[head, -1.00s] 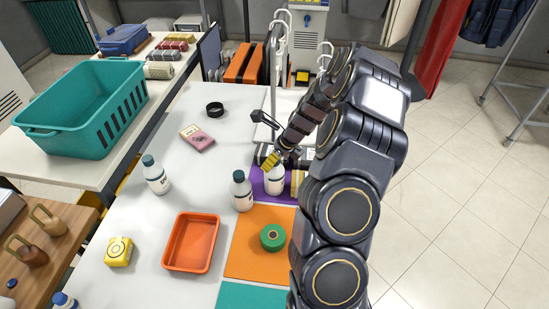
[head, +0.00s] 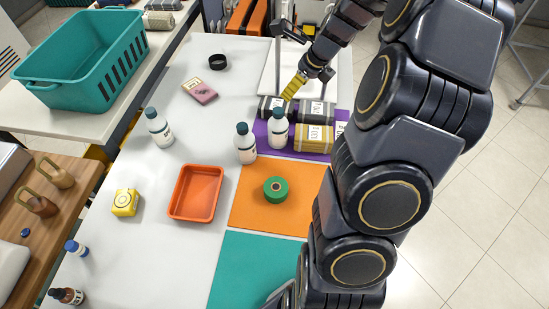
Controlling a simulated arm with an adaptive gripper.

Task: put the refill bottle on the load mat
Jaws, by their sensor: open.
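Three similar white bottles with dark caps are in the head view; I cannot tell which is the refill bottle. One bottle (head: 278,130) stands upright on the left part of the purple mat (head: 300,149). Another bottle (head: 245,145) stands upright just left of that mat, and the third bottle (head: 159,128) is farther left on the white table. Which mat is the load mat is not readable; an orange mat (head: 250,208) and a teal mat (head: 255,270) lie nearer. My gripper (head: 292,93), with yellow fingers, is open and empty above the purple mat's back edge, apart from the bottles.
An orange tray (head: 181,213), yellow box (head: 125,202), pink box (head: 203,93) and black ring (head: 217,62) are on the table.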

